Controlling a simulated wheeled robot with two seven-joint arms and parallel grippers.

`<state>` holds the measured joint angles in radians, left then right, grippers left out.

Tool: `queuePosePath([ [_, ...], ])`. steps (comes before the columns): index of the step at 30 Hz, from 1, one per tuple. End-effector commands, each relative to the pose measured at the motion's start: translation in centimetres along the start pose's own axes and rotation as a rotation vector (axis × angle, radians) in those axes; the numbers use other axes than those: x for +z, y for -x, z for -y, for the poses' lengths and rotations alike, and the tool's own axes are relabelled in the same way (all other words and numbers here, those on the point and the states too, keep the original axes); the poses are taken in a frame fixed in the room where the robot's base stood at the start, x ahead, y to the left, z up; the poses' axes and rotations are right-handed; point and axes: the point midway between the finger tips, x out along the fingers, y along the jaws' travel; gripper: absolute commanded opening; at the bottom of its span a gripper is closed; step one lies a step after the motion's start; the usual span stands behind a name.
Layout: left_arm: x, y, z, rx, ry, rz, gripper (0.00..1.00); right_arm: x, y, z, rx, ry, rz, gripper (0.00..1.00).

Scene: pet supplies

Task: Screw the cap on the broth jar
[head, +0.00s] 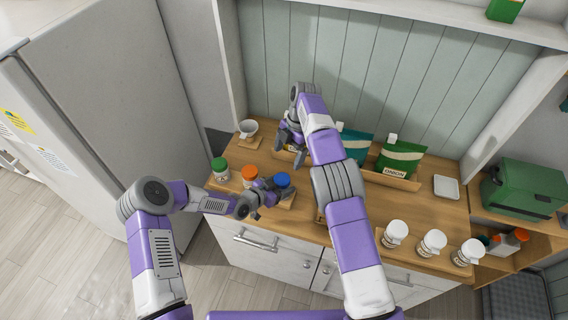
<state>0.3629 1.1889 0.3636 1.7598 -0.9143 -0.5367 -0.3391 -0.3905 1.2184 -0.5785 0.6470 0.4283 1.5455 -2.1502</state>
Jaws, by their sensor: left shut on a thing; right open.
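My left gripper (268,187) is low over the counter at the left and shut on the jar with the blue cap (282,179); the gripper hides most of that jar's body. The blue cap sits at the top, and I cannot tell how tightly it is seated. A jar with an orange cap (249,174) and one with a green cap (219,168) stand to its left. No label is readable enough to name the broth jar. My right gripper (288,143) is open, further back near the wall, above the counter and apart from the blue cap.
White-capped jars (395,233) stand at the front right. A green box (522,188) is far right. A fridge (95,85) borders the left.

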Motion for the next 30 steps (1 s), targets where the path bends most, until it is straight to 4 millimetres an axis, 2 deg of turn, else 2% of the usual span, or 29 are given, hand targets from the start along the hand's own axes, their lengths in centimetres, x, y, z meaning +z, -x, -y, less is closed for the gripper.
queuePosePath([
  [1, -0.4, 0.0, 0.1, -0.003, -0.004, -0.009, 0.0, 0.1, 0.7, 0.0, 0.003, 0.0, 0.001, 0.91],
  [5, -0.4, 0.0, 0.1, -0.003, -0.004, -0.009, 0.0, 0.3, 1.5, 0.2, 0.0, -0.004, 0.002, 0.91],
  [17, -0.4, 0.0, 0.1, -0.003, -0.005, -0.009, 0.0, 0.2, 1.0, 0.2, -0.003, -0.002, 0.001, 0.91],
  [23, -0.4, 0.0, 0.1, -0.003, -0.005, -0.009, 0.0, 0.2, -1.5, 0.2, -0.005, -0.003, 0.001, 0.91],
  [30, -0.4, 0.0, 0.1, -0.003, -0.005, -0.009, 0.0, 0.2, -6.3, 0.2, -0.005, -0.003, 0.002, 0.91],
])
